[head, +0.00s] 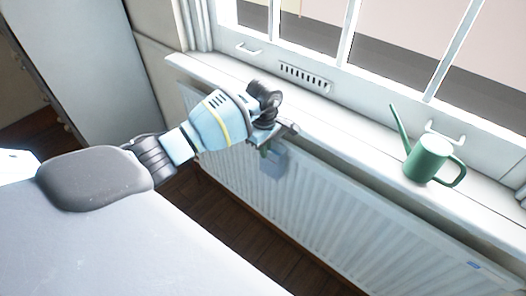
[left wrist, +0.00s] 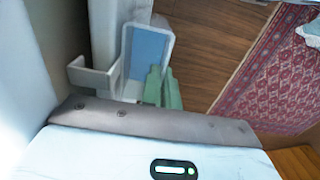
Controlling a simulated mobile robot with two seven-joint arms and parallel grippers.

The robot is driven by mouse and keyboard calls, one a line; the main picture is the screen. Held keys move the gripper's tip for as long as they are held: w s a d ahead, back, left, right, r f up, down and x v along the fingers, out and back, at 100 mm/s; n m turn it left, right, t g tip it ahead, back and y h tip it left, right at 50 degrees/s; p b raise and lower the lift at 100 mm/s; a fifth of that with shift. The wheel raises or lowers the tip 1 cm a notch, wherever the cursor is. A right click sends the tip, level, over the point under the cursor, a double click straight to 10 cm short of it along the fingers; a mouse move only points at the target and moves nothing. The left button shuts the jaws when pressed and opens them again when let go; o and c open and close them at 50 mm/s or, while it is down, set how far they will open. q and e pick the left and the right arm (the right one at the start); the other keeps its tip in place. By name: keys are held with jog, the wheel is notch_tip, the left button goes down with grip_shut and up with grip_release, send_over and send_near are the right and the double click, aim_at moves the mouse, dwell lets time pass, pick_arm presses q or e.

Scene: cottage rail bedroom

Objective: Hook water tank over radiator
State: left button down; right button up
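The water tank (head: 273,163) is a small pale blue-grey box just in front of the radiator (head: 330,205), near its top edge and below the window sill. My left gripper (head: 266,149) is right above it. In the left wrist view the tank (left wrist: 148,48) shows a blue inside and a pale rim. The green fingers of the left gripper (left wrist: 162,88) are close together on its near wall. A white hook-shaped bracket (left wrist: 92,78) shows left of the tank. Whether it sits over the radiator's edge is hidden. My right gripper is not in view.
A green watering can (head: 428,160) stands on the white window sill (head: 335,118), to the right of my left gripper. The sill overhangs the radiator closely. A patterned red rug (left wrist: 265,70) lies on the wooden floor, which is clear near the tank.

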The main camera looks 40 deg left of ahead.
pick_arm(q)
jog(key=shift+f+b, duration=0.35)
jog(key=shift+f, duration=0.45)
jog(key=c, duration=1.6)
grip_release()
jog(key=shift+s, duration=0.1)
jog(key=shift+a+r, duration=0.1)
jog(key=shift+r, duration=3.8)
